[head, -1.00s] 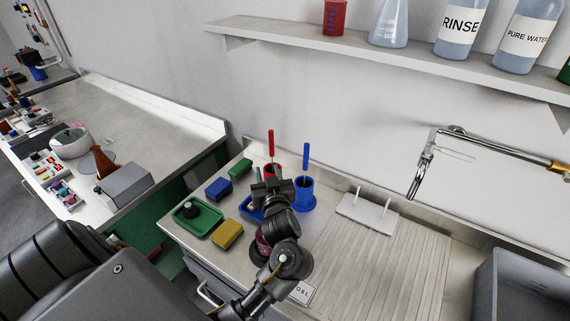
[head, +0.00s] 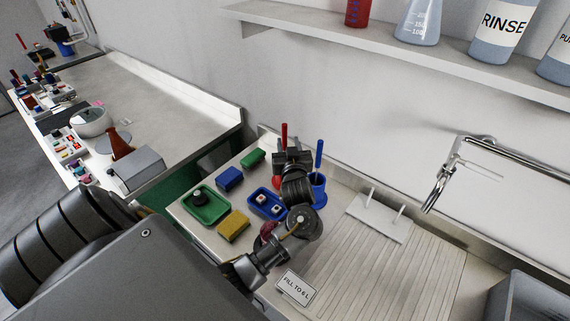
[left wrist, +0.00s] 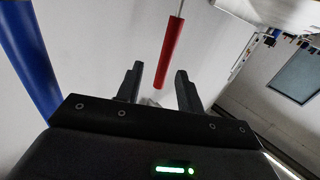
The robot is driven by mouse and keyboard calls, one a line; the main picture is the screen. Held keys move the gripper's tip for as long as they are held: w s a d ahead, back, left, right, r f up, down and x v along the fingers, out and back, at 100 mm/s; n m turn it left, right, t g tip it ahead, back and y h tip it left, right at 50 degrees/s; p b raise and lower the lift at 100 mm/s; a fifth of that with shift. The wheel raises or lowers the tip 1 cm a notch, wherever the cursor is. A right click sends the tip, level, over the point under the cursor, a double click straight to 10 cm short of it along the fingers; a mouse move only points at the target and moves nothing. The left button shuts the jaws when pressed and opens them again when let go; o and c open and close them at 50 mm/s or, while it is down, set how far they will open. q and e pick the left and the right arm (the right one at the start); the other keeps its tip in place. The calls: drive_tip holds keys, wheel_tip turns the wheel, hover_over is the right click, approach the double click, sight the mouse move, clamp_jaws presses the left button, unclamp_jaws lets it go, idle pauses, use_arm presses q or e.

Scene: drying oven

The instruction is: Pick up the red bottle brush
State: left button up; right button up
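The red bottle brush (head: 284,133) stands upright in the head view, its handle showing above my left gripper (head: 292,160). Its lower part and most of its red holder (head: 276,183) are hidden behind the gripper. In the left wrist view the red handle (left wrist: 170,55) is ahead of the fingers, its end seen between and beyond the fingertips. My left gripper also shows in the left wrist view (left wrist: 158,82), with its fingers apart and nothing between them. The right gripper is not seen.
A blue brush (head: 319,155) stands in a blue holder (head: 317,188) close to the right of my gripper. A green tray (head: 219,215), a yellow sponge (head: 234,226) and a blue tray (head: 253,206) lie nearby. A shelf (head: 400,54) with bottles hangs above.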

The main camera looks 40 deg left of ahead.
sight(285, 134)
use_arm(q)
drive_tip(key=shift+r, duration=0.1)
drive_tip(key=x, duration=0.1)
drive_tip(key=p+x, duration=0.2)
drive_tip(key=x, duration=0.1)
drive_tip(key=shift+s+a+r, duration=0.15)
drive_tip(key=shift+a+r, duration=0.15)
drive_tip(key=shift+r, duration=0.1)
drive_tip(key=shift+w+a+f, duration=0.1)
drive_tip(key=shift+w+a, duration=0.2)
drive_tip(key=shift+a, duration=0.05)
drive_tip(key=shift+d, duration=0.1)
clamp_jaws()
